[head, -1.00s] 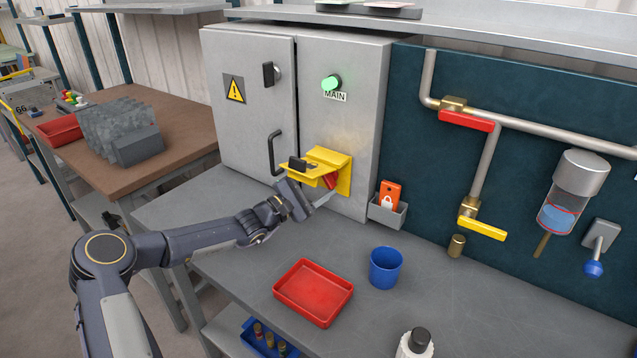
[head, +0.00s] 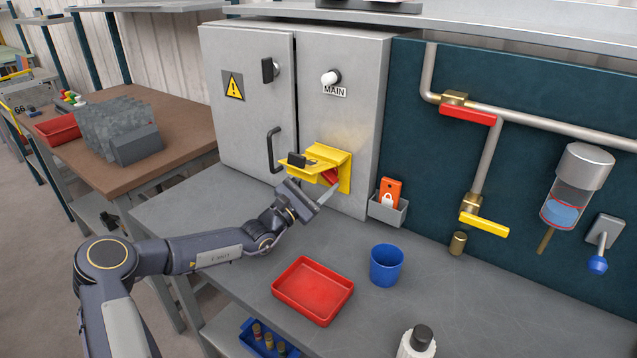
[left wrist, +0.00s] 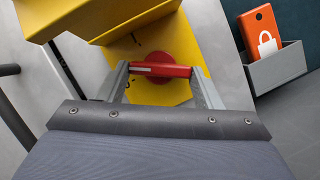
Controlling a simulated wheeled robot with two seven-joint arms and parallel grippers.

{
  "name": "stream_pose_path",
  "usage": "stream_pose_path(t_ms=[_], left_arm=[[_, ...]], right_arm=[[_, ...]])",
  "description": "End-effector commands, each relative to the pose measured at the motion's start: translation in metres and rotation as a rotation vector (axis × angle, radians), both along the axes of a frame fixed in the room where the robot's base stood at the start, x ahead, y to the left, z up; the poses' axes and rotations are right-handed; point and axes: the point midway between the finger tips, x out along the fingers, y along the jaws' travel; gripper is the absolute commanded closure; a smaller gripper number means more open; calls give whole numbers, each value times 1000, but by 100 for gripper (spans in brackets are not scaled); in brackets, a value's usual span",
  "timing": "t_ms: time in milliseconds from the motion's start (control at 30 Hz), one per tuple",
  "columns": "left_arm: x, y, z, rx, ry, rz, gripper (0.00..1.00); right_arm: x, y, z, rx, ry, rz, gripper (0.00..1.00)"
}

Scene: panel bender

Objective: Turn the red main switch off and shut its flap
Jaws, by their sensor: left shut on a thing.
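The red main switch (head: 331,175) sits in a yellow housing (head: 344,176) on the grey cabinet's right door. In the left wrist view its red handle (left wrist: 160,70) lies roughly level in the picture, in front of a round red base on a yellow plate. My left gripper (head: 326,187) is shut on this handle, one finger at each end. The lamp (head: 330,77) over the MAIN label is white and unlit. My right gripper is not in view.
An orange padlock-marked card (head: 390,189) stands in a grey holder (head: 388,210) right of the switch. A black door handle (head: 273,150) is on the left. A red tray (head: 313,291) and blue cup (head: 386,265) stand on the bench, with bare bench between them and the cabinet.

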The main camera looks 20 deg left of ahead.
Motion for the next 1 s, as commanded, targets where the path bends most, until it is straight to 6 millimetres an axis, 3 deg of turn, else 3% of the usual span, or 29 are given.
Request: stream_pose_path(t_ms=[500, 1000], left_arm=[[-2, -5, 1, -389, 145, -2, 63], [-2, -6, -1, -510, 187, -2, 63]], right_arm=[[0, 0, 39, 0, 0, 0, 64], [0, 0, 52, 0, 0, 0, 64]])
